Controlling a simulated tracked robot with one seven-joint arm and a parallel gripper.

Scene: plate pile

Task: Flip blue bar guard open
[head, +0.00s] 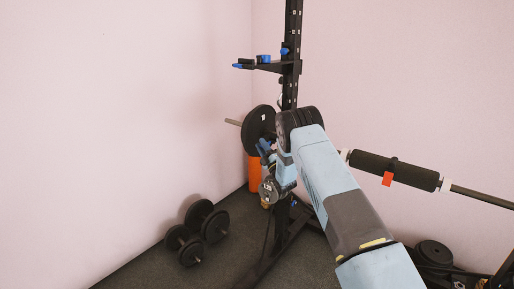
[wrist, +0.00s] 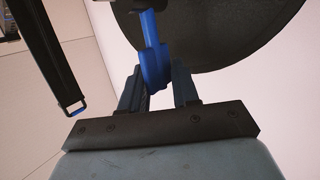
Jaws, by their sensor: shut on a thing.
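The blue bar guard (wrist: 154,62) shows in the wrist view as a blue, lever-like piece between my fingertips. My gripper (wrist: 160,82) is shut on its lower end. Its upper end runs up in front of a large black plate and meets a dark part at the top edge. In the head view my gripper (head: 266,150) is at the rack, just below the black plates on the bar. My arm hides part of the rack and bar there, and the guard's exact angle is hard to tell.
The black rack upright (head: 291,45) carries a blue-tipped arm (head: 268,64) higher up. Black plates (head: 260,124) sit on the bar, which has a dark pad (head: 393,170). An orange cylinder (head: 255,172) stands behind. Dumbbells (head: 206,221) lie on the floor at left.

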